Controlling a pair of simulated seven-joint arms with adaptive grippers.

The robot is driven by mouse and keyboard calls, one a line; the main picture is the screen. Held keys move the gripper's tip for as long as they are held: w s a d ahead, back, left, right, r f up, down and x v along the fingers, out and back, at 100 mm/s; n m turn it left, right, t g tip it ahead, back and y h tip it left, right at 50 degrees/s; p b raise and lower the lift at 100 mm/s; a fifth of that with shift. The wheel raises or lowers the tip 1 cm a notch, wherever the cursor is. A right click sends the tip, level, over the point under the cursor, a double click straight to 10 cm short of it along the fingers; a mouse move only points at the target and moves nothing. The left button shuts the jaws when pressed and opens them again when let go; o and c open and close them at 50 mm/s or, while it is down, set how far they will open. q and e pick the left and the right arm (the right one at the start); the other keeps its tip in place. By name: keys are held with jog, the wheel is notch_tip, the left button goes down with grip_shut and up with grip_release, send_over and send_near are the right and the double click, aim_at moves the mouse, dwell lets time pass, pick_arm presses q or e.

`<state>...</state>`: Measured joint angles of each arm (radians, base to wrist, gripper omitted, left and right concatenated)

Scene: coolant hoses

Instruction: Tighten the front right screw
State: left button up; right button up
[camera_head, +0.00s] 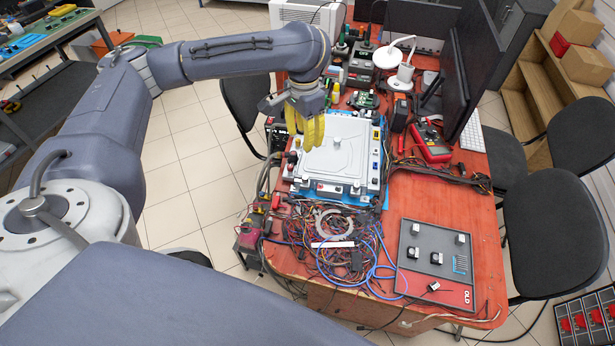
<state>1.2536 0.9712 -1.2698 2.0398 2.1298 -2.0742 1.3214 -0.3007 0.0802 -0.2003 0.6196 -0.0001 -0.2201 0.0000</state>
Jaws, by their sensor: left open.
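A white and grey device (350,147) with a flat lid and fittings along its edges lies on a blue mat on the red table. My left gripper (306,143), with yellow fingers, is open above the left side of the device and points down. It hides part of the device's left and far-left edge. Small fittings show at the device's near edge, including a dark one at its near right corner (356,190). The front right screw itself is too small to make out. My right gripper is not in view.
A tangle of wires (335,240) covers the table in front of the device. A grey tray (436,262) with small parts lies to the near right. A red multimeter (430,143), monitors (470,65) and a white lamp (393,55) stand right and behind. Chairs flank the table.

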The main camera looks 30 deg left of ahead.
aim_at(305, 177)
pick_arm(q)
notch_tip(305, 177, down, 17)
jog(key=shift+f, duration=0.1)
dwell(0.8)
jog(key=shift+o, duration=0.2)
